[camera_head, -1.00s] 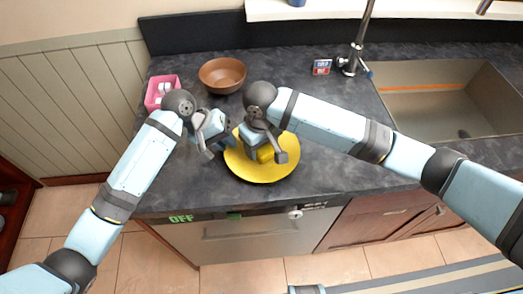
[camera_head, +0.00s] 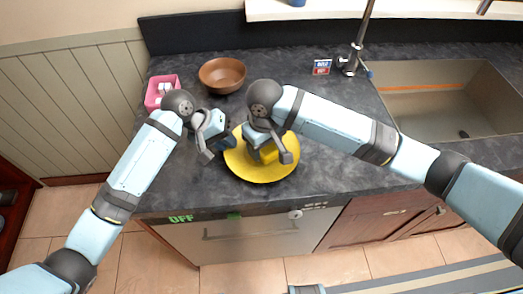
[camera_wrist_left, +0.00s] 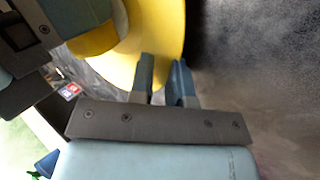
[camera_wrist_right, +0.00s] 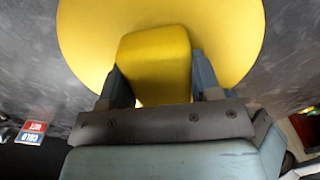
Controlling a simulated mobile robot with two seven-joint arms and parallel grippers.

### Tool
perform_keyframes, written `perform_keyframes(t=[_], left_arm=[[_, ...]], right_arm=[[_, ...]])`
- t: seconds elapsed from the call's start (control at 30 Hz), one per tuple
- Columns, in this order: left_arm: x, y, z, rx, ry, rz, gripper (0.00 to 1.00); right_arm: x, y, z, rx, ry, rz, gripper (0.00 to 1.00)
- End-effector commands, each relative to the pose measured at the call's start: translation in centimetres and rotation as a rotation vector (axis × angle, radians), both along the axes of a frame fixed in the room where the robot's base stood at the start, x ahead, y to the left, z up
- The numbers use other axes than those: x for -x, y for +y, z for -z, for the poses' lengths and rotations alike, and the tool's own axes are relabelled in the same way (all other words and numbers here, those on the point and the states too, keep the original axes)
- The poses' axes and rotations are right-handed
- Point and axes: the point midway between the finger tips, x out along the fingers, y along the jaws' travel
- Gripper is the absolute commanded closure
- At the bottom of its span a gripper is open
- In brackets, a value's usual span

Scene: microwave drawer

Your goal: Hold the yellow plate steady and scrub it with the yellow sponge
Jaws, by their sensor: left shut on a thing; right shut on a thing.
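The round yellow plate (camera_head: 262,173) lies on the dark counter; it also shows in the left wrist view (camera_wrist_left: 150,35) and the right wrist view (camera_wrist_right: 225,30). My left gripper (camera_head: 229,142) is shut on the plate's left rim; its two fingers (camera_wrist_left: 163,75) straddle the edge. My right gripper (camera_head: 268,152) is over the plate, shut on the yellow sponge (camera_wrist_right: 155,62). In the right wrist view the sponge sits between both fingers, over the plate's face. In the head view the sponge is mostly hidden by the gripper. Whether it touches the plate is hard to tell.
A brown bowl (camera_head: 222,75) stands behind the plate. A pink container (camera_head: 153,98) stands at the back left. The front counter edge is close to the plate.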

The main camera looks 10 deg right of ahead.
Motion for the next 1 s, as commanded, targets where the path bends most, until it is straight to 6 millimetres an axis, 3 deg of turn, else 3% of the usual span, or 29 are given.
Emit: perform_keyframes(t=[0.4, 0.6, 1.0], left_arm=[[0.0, 0.0, 0.1, -0.002, 0.001, 0.000, 1.00], [0.0, 0.0, 0.1, -0.002, 0.001, 0.000, 1.00], [0.0, 0.0, 0.1, -0.002, 0.001, 0.000, 1.00]], right_arm=[[0.0, 0.0, -4.1, 0.000, -0.001, 0.000, 0.61], [0.0, -0.2, -4.7, 0.000, 0.000, 0.001, 0.61], [0.0, -4.7, -4.6, 0.002, -0.001, 0.002, 0.61]])
